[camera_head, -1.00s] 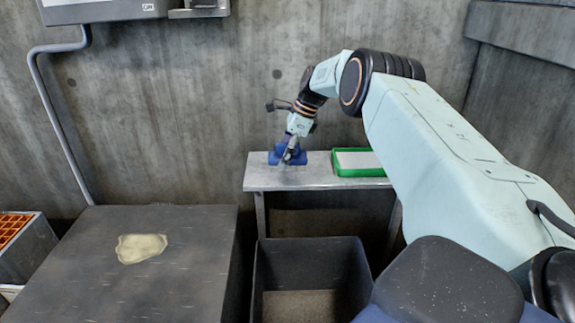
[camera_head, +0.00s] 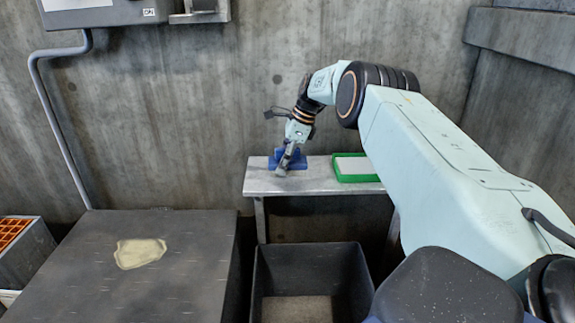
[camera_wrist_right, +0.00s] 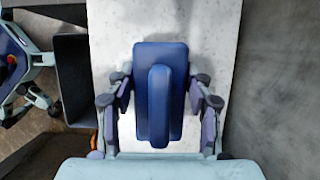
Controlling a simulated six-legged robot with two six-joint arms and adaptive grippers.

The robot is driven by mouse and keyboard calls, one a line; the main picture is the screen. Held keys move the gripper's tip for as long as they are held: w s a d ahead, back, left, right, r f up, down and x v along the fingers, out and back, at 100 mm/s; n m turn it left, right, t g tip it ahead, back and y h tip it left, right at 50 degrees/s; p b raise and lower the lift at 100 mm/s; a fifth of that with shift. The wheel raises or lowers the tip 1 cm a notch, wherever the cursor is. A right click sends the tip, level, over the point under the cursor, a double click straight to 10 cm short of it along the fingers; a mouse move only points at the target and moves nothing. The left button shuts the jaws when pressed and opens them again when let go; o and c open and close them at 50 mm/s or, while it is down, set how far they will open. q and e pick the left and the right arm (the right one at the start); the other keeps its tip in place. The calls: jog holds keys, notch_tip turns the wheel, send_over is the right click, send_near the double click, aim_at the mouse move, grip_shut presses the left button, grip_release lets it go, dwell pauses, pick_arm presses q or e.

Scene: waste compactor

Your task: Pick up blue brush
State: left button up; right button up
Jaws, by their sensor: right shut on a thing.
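The blue brush (camera_head: 300,161) is on the left part of the small grey metal table (camera_head: 320,185) against the wall. In the right wrist view the brush (camera_wrist_right: 158,105) shows as a blue block with a raised rounded handle along its middle. My right gripper (camera_head: 285,161) reaches down over it and is shut on it. In the right wrist view the right gripper's fingers (camera_wrist_right: 161,95) lie along the brush's two long sides. The head view does not show clearly whether the brush touches the table top. My left gripper is not in view.
A green-rimmed tray (camera_head: 345,179) sits right of the brush. A dark open bin (camera_head: 312,249) stands in front of the table. A wide dark surface (camera_head: 120,285) with a pale patch (camera_head: 139,253) is at left. The concrete wall (camera_head: 190,120) is close behind.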

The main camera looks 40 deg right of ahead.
jog(key=shift+r, duration=0.1)
notch_tip(320, 180, up, 10)
jog(key=p, duration=0.4)
jog(key=shift+p, duration=0.3)
